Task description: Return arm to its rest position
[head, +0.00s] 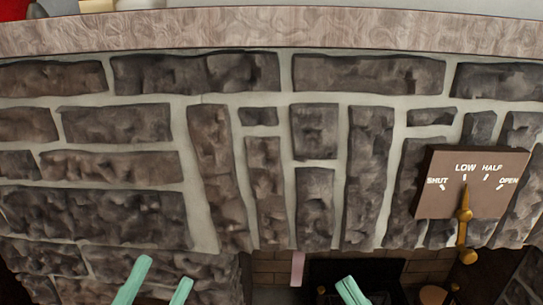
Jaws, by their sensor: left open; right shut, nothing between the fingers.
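My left gripper (165,271) is at the bottom edge, left of centre, in front of the stone wall. Its two teal fingers are apart with nothing between them. My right gripper (347,284) is at the bottom edge, right of centre, in front of the dark fireplace opening. Its teal fingers are together and empty. Only the finger ends of both grippers show; most of both arms is out of frame.
A stone wall (195,75) fills the view, with a mantel shelf (230,31) above. A brown plate (440,195) marked SHUT, LOW, HALF, OPEN carries a brass lever (464,215) pointing at LOW. A pinkish strip (297,268) hangs at the fireplace opening.

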